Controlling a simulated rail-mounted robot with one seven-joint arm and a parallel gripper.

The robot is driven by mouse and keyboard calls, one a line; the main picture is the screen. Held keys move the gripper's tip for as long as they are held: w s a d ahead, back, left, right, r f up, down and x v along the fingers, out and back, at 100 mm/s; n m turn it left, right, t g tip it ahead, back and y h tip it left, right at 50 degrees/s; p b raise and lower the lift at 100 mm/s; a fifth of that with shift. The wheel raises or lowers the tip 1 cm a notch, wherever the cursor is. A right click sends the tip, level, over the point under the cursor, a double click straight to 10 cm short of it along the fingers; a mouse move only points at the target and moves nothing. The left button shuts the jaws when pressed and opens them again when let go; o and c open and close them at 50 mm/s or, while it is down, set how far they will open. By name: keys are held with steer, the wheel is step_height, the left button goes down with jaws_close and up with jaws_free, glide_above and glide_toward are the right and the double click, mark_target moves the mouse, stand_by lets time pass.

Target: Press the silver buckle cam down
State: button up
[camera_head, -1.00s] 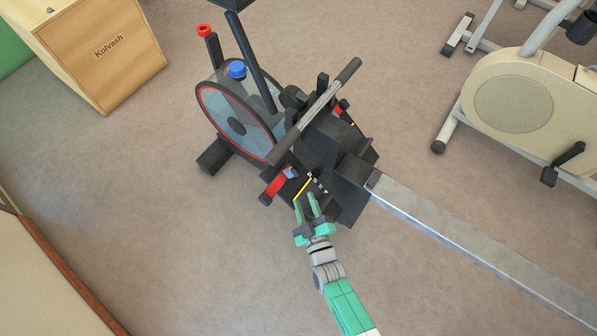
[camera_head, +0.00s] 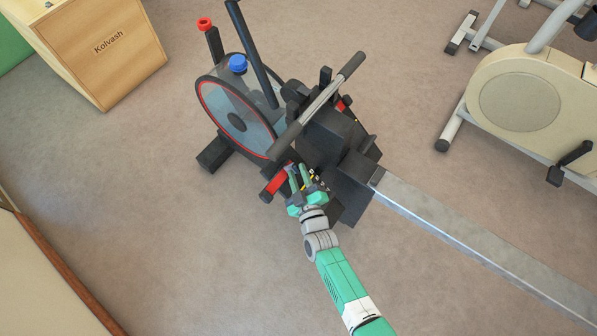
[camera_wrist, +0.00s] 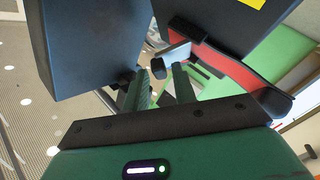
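The silver buckle cam (camera_wrist: 174,52) shows in the wrist view as a small pale metal plate just beyond my fingertips, next to a red strap (camera_wrist: 240,76). In the head view the red strap (camera_head: 274,184) lies across the left black footrest of the rowing machine, and my gripper mostly hides the buckle. My gripper (camera_head: 297,170) is at the inner end of that strap; it also shows in the wrist view (camera_wrist: 158,84). Its two fingers are apart with nothing held between them. I cannot tell whether a fingertip touches the cam.
The handlebar (camera_head: 318,105) crosses above the footrests, close to my gripper. The flywheel housing (camera_head: 236,118) stands behind and the metal rail (camera_head: 470,240) runs to the right. A wooden box (camera_head: 105,50) and an exercise bike (camera_head: 525,100) stand apart. The floor in front is clear.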

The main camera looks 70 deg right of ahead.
jaws_close()
